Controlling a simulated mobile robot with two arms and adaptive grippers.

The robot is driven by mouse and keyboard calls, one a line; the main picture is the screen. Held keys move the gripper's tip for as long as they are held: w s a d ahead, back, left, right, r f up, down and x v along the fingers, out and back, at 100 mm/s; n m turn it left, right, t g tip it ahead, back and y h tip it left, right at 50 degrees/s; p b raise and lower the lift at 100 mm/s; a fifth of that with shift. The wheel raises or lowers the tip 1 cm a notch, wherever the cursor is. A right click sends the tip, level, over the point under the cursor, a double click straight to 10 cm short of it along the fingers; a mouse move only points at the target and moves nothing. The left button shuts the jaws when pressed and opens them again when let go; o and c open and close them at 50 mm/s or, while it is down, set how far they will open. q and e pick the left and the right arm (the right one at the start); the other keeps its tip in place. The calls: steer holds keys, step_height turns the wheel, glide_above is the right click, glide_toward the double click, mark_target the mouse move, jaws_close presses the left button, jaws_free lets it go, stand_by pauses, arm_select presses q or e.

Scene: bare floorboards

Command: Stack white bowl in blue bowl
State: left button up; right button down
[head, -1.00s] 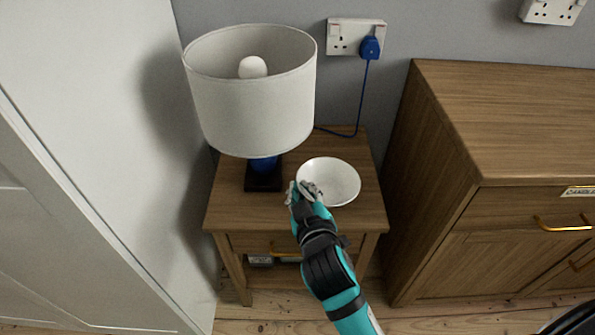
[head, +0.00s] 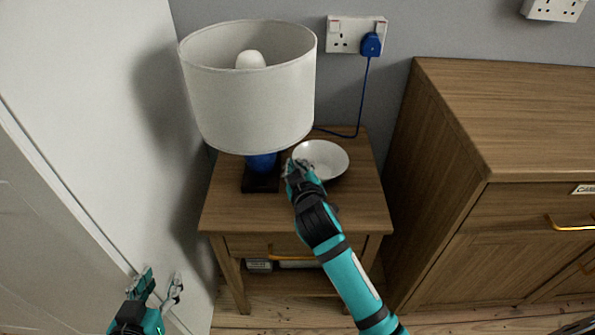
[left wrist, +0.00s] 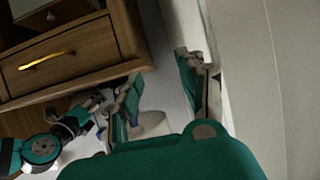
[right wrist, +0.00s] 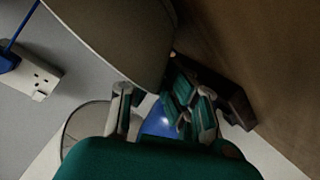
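The white bowl (head: 324,154) is over the back of the nightstand (head: 240,213), tilted, with a shadow below its right side. My right gripper (head: 297,168) is at its left rim and appears shut on it. The bowl also shows at the left in the right wrist view (right wrist: 82,120), partly hidden by my right gripper (right wrist: 155,105). A glossy blue patch shows between the fingers there; I cannot tell whether it is the lamp. No blue bowl is clearly visible. My left gripper (head: 160,284) is open and empty at the lower left, also seen in the left wrist view (left wrist: 162,90).
A lamp with a white shade (head: 245,100) stands close left of the bowl. Its blue cord (head: 363,95) runs to a wall socket (head: 345,33). A wooden cabinet (head: 520,120) stands at the right. The nightstand's front top is clear. A white door (head: 80,150) is at the left.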

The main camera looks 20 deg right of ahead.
steer(key=c, duration=1.9)
jaws_free()
steer(key=shift+f, duration=0.2)
steer(key=shift+c, duration=0.2)
steer(key=o, duration=0.5)
steer(key=shift+c, duration=0.2)
